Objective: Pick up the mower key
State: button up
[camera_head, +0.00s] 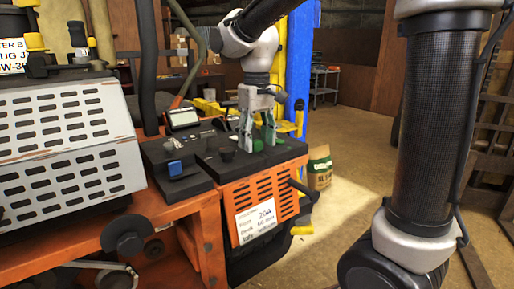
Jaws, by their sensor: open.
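My gripper (257,138) hangs pointing down over the right part of the black console (210,165) on the orange mower. Its grey fingers with green pads are apart, and a small dark shape shows between or behind them. I cannot tell whether that shape is the mower key or whether the fingers touch it. A small blue piece (175,168) stands on the left part of the console, left of my gripper. A dark round knob (226,154) sits between the blue piece and the gripper.
A perforated grey metal cover (65,140) stands at the left. A steering column (148,65) rises behind the console. An orange slotted panel with a white label (258,219) is below the gripper.

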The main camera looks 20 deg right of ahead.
jog(key=shift+f, duration=0.55)
jog(key=shift+c, duration=0.2)
jog(key=c, duration=0.9)
